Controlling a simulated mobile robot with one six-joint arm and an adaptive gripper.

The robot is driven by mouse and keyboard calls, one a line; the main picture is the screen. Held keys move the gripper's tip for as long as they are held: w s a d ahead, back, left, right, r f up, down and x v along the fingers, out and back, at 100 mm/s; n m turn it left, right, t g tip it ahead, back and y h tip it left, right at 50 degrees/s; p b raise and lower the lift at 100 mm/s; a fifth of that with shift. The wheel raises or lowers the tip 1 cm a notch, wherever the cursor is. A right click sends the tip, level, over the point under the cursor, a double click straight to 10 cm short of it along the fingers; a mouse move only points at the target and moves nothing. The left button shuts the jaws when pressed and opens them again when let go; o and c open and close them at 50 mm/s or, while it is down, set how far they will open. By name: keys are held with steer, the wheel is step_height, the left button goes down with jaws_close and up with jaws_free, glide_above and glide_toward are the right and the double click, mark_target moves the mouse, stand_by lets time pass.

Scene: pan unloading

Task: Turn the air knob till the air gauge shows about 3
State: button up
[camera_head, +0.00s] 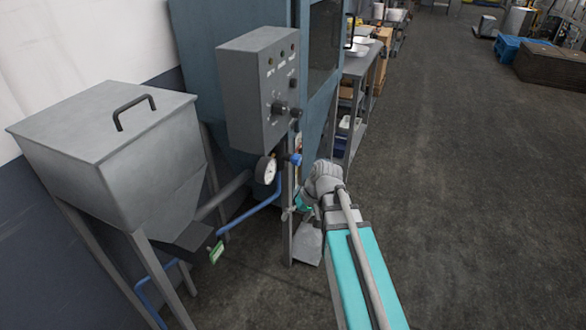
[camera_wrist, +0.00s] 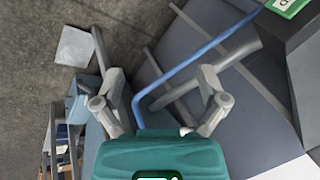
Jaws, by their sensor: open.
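The air gauge (camera_head: 266,169) is a round white dial in a dark rim, below the grey control box in the head view. Its needle and numbers are too small to read. The blue air knob (camera_head: 296,160) is just to the gauge's right. My gripper (camera_head: 289,212) is below the knob and gauge in the head view, partly hidden by my wrist, and apart from the knob. In the wrist view my gripper (camera_wrist: 163,78) is open, with its fingers spread and nothing held. I cannot make out the knob or gauge in the wrist view.
A grey control box (camera_head: 262,90) with knobs and lamps is above the gauge. A grey hopper (camera_head: 115,140) stands at left. A blue pipe (camera_head: 252,212) runs below the gauge and shows in the wrist view (camera_wrist: 195,55).

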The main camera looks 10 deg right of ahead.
steer(key=w+d+f+t+y+b, duration=0.2)
steer(key=w+y+b, duration=0.15)
steer(key=w, duration=0.25)
steer(key=n+t+y+b, duration=0.1)
steer(key=t+y+b, duration=0.55)
steer(key=b, duration=0.35)
glide_toward(300, 161)
steer(key=s, duration=0.1)
steer(key=shift+s+d+r+t, duration=0.1)
steer(key=shift+s+d+t, duration=0.15)
steer(key=shift+d+t, duration=0.2)
steer(key=shift+w+a, duration=0.1)
steer(key=shift+a, duration=0.1)
steer(key=x, duration=1.3)
steer(key=shift+w+a+f, duration=0.15)
steer(key=shift+w+f, duration=0.1)
steer(key=c, duration=1.2)
